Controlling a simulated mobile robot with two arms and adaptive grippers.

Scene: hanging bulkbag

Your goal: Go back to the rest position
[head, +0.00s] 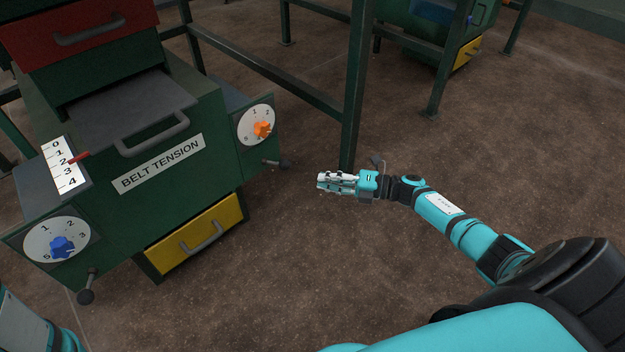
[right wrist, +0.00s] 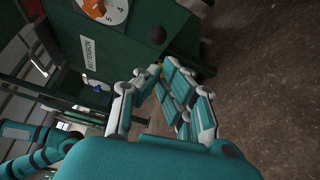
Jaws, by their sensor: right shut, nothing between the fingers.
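My right gripper (head: 322,182) is stretched out over the brown floor, to the right of the green machine (head: 195,190). Its fingers are shut with nothing held, and they are apart from the machine. In the right wrist view the gripper (right wrist: 172,85) points toward the machine's side, near a dark ball-ended lever. Part of my left arm (head: 35,325) shows at the bottom left corner of the head view. Its gripper cannot be made out.
The machine has an orange dial (head: 263,130), a blue dial (head: 62,246), a yellow drawer (head: 195,236) and ball-ended levers (head: 284,164). A dark green frame post (head: 352,90) stands just beyond my right gripper. The floor (head: 300,280) in front is clear.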

